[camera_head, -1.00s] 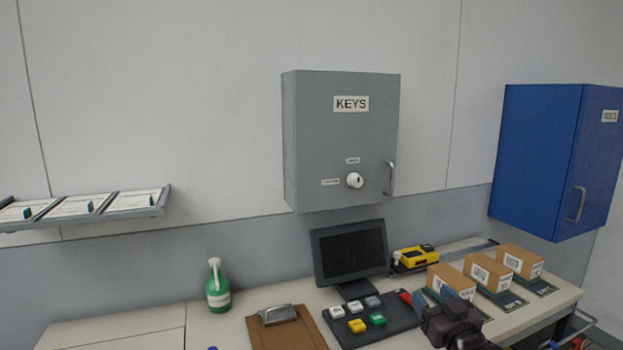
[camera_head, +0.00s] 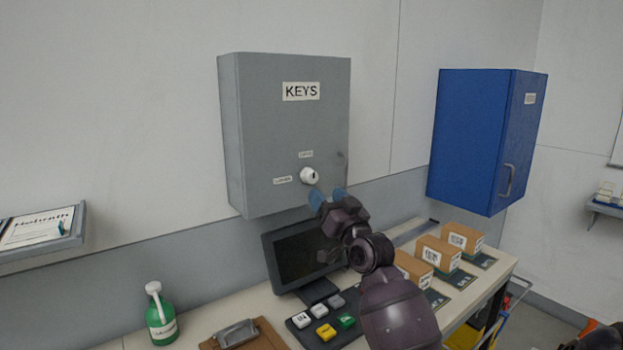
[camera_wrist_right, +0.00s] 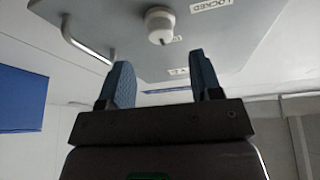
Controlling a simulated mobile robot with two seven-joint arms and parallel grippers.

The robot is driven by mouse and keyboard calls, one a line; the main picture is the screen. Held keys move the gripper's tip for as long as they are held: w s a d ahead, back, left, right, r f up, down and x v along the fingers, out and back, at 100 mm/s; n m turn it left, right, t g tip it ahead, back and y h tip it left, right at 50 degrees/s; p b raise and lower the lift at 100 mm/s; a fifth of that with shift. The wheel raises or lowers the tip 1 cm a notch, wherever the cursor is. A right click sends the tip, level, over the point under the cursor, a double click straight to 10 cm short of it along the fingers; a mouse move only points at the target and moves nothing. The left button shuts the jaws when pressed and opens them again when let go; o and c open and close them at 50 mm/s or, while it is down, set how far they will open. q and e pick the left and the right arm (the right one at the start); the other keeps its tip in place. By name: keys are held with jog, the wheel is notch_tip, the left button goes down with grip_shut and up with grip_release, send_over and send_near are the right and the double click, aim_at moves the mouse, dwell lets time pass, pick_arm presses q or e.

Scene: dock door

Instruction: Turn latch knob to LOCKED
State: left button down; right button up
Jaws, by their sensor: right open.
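The white latch knob (camera_head: 309,176) sits on the front of the grey KEYS cabinet (camera_head: 290,130), with one small label above it and one to its left. In the right wrist view the knob (camera_wrist_right: 160,25) shows beyond my fingertips, near a label (camera_wrist_right: 210,4) reading LOCKED. My right gripper (camera_head: 328,196) is just below and right of the knob in the head view, apart from it. Its two blue fingers (camera_wrist_right: 163,80) are spread and empty. The knob's exact pointing direction is too small to tell. My left gripper is not in view.
The cabinet's metal handle (camera_wrist_right: 84,42) is beside the knob. A blue cabinet (camera_head: 480,140) hangs to the right. Below stand a dark monitor (camera_head: 300,255), a button panel (camera_head: 325,322), several boxes (camera_head: 438,252) and a green bottle (camera_head: 160,318). The air before the cabinet's left half is clear.

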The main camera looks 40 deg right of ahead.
aim_at(314, 179)
jog(key=p+x, duration=0.1)
jog(key=x, duration=0.5)
jog(key=shift+w, duration=0.25)
jog(key=shift+s+r, duration=0.1)
jog(key=c, duration=0.9)
